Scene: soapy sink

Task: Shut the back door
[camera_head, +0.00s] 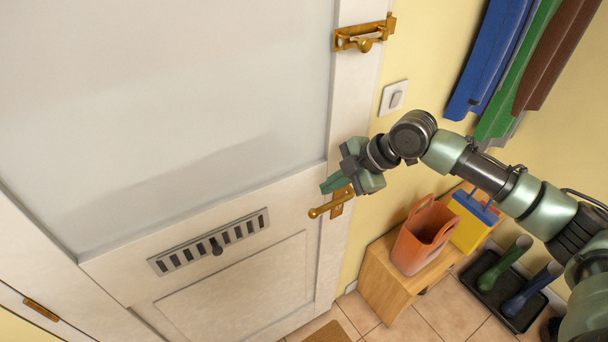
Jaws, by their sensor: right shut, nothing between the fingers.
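The white back door (135,292) fills the left of the head view, with a large pale glass pane and a slotted vent (210,242) low down. Its brass lever handle (330,204) is near its right edge. A brass bolt (363,35) sits higher up by the same edge. The door looks close to its frame, but I cannot tell if it is fully shut. My right gripper (330,184) is shut and empty, just above the lever; I cannot tell if it touches the door. My left gripper is out of view.
A white switch (393,97) is on the yellow wall. Blue, green and brown coats (525,65) hang at upper right. A wooden bench (385,288) holds an orange bucket (424,237) and a yellow-blue container (472,222). Boots (504,263) stand on a black tray. A mat (328,333) lies below.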

